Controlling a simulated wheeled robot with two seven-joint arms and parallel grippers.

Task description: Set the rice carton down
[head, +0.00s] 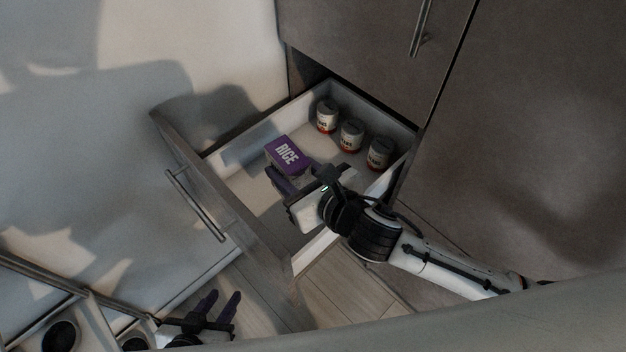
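The rice carton (287,153) is a purple-topped box with white "RICE" lettering, inside the open drawer (243,150), left of the cans. My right gripper (296,170), on the arm from the right, has its dark fingers at opposite sides of the carton's near end and appears shut on it. The carton looks upright; its underside is hidden, so I cannot tell whether it touches the drawer floor. My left gripper (219,305) is low at the bottom left, outside the drawer, with its two fingers apart and nothing between them.
Three cans with red lower bands, one of them the middle can (350,136), stand along the drawer's back right side. The drawer front carries a bar handle (196,204). Dark cabinet doors (540,130) rise at the right. Bare drawer floor shows left of and below the carton.

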